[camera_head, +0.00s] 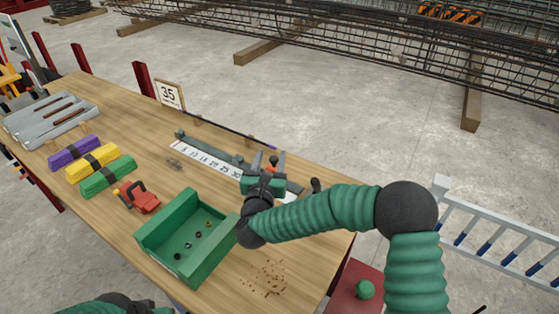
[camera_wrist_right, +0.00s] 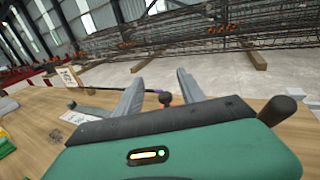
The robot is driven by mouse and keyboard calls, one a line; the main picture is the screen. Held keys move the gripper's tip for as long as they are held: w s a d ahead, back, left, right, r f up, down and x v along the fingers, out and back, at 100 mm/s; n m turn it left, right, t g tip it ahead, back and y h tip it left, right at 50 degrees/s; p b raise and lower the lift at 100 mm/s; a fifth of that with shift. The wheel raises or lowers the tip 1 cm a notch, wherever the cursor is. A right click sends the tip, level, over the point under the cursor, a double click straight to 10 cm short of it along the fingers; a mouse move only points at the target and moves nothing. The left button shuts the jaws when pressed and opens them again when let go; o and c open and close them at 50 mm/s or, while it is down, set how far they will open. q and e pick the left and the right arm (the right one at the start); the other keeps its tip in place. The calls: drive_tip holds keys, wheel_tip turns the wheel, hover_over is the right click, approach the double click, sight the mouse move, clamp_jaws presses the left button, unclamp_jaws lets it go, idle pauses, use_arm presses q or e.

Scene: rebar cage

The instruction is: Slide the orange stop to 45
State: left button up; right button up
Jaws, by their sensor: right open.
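The orange stop (camera_head: 270,168) is mostly hidden by my right gripper in the head view. In the right wrist view the orange stop (camera_wrist_right: 166,99), with a dark knob, shows between the fingers. My right gripper (camera_head: 269,158) is open over the measuring rail, with a finger on each side of the stop; contact cannot be told. The white number scale (camera_head: 205,161) runs along the rail, with marks readable to about 30; higher marks are covered by my gripper. My right gripper's fingers (camera_wrist_right: 160,82) also show in the wrist view. My left gripper is out of view.
A sign (camera_head: 170,94) reading 35 stands behind the rail. A green bin (camera_head: 152,240) with small parts sits in front. A red clamp-like tool (camera_head: 140,197), coloured blocks (camera_head: 92,163) and a grey tray (camera_head: 50,118) lie left. A dark rod (camera_head: 235,132) lies behind the scale.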

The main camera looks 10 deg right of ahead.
drive_tip(key=r, duration=0.2)
drive_tip(key=b, duration=0.1)
approach(273, 163)
drive_tip(key=w, duration=0.4)
drive_tip(key=shift+w+d+f+m+h, duration=0.2)
drive_tip(key=shift+w+d+m+h, duration=0.15)
drive_tip(key=shift+d, duration=0.2)
drive_tip(key=x, duration=0.6)
drive_tip(key=shift+d+r, duration=0.15)
drive_tip(key=shift+d, duration=0.25)
drive_tip(key=shift+w, duration=0.3)
drive_tip(key=shift+a, duration=0.15)
drive_tip(key=shift+c, duration=0.4)
clamp_jaws()
drive_tip(key=shift+s, duration=0.1)
